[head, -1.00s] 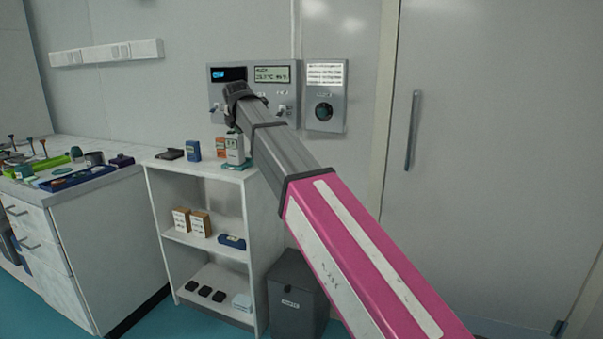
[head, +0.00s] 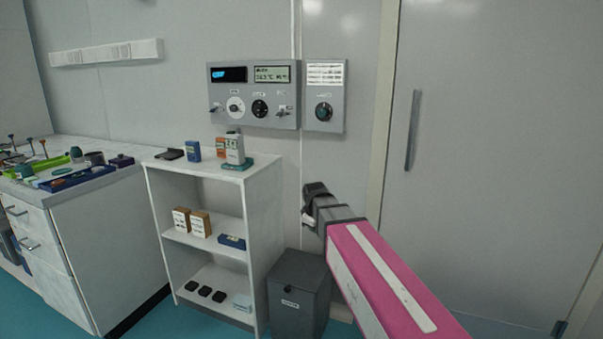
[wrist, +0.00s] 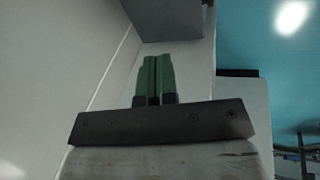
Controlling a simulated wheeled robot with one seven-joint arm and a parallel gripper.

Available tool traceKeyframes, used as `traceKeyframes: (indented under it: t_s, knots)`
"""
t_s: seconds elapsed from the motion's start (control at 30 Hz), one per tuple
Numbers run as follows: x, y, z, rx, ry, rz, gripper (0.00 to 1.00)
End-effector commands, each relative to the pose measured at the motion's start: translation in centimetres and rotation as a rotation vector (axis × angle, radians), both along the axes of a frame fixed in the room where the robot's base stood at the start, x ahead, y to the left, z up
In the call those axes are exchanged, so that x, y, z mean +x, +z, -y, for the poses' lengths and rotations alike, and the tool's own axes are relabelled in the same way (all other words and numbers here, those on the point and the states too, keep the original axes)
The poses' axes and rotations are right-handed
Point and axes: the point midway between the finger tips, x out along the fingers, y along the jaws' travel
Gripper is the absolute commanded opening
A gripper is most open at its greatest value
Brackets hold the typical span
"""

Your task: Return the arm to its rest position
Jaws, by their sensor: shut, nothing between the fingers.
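My arm, with its pink and white link, reaches up from the lower right in the head view. My gripper (head: 308,218) is at its end, right of the white shelf unit and below the wall panel, in front of the wall. In the wrist view my gripper (wrist: 156,78) shows two green fingers side by side, shut, with nothing between them. The fingertips touch nothing that I can make out.
A grey control panel (head: 252,122) with knobs and switches is on the wall, with a smaller dial box (head: 324,127) beside it. The white shelf unit (head: 262,215) carries small boxes. A dark grey bin (head: 298,300) stands below my gripper. A door (head: 480,150) is at right.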

Motion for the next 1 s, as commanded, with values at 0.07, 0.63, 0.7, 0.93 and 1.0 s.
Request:
traceKeyframes:
  t_s: [0.07,0.63,0.7,0.93,1.0]
  knots:
    - [-2.6,-3.0,2.7,0.034,-0.133,-0.043,0.0]
    - [-17.0,-15.9,13.7,0.184,-0.974,-0.259,0.0]
    - [-17.6,-16.3,14.1,0.188,-1.012,-0.266,0.0]
    - [-17.8,-16.6,14.3,0.191,-1.037,-0.271,0.0]
    - [-17.8,-16.6,14.3,0.192,-1.036,-0.27,0.0]
